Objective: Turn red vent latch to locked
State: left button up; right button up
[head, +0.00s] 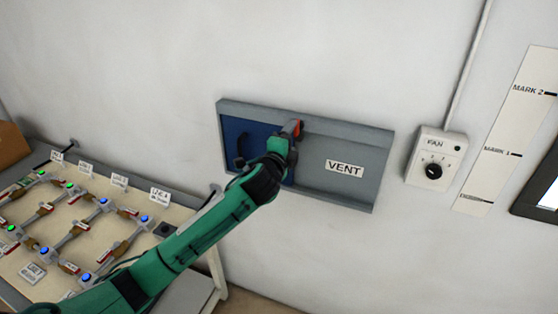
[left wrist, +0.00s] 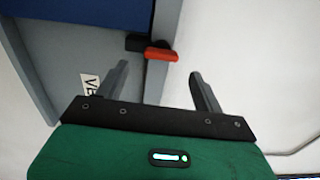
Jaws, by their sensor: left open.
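The red vent latch (head: 293,127) is at the top edge of the grey vent panel (head: 225,108), partly hidden behind my left gripper (head: 290,143). In the left wrist view the red latch handle (left wrist: 162,54) sticks out from a dark pivot (left wrist: 136,43) on the panel's edge. My left gripper (left wrist: 162,82) is open, with its two fingers on either side of the latch's line and the latch just beyond the fingertips. I see no contact. A blue sliding door (head: 238,135) fills the panel's left part. My right gripper is not in view.
A fan control box (head: 437,157) and a marked white strip (head: 507,130) are on the wall to the right. A bench (head: 130,215) with several lit blocks and labels stands at lower left. The wall above the vent is clear.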

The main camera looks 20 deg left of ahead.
pick_arm(q)
jog(key=s+b, duration=0.2)
jog(key=s, duration=0.7)
jog(key=shift+s+a+b, duration=0.15)
jog(key=shift+b, duration=0.2)
